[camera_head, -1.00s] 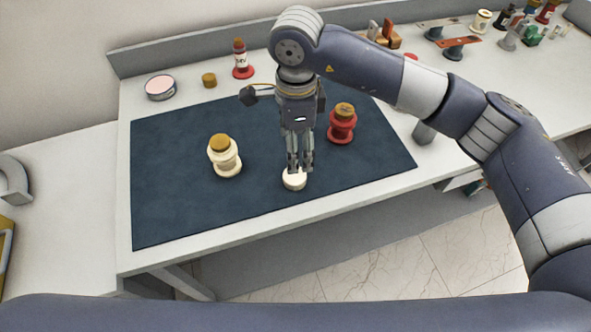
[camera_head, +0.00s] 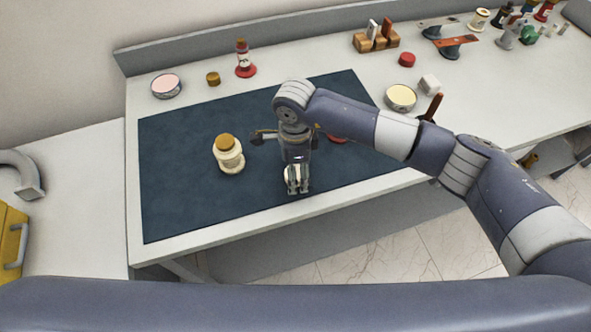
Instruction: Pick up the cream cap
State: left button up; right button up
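The cream cap (camera_head: 287,175) is a small round pale piece near the front edge of the dark blue mat (camera_head: 190,205). It is mostly hidden by the fingers of my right gripper (camera_head: 297,186), which points down right at it. The fingers overlap the cap in the picture. Whether they press on it or stand just around it cannot be told. My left gripper is not in view.
A red part (camera_head: 337,139) is mostly hidden behind my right arm.

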jog(key=c, duration=0.9)
jog(key=shift+c, duration=0.2)
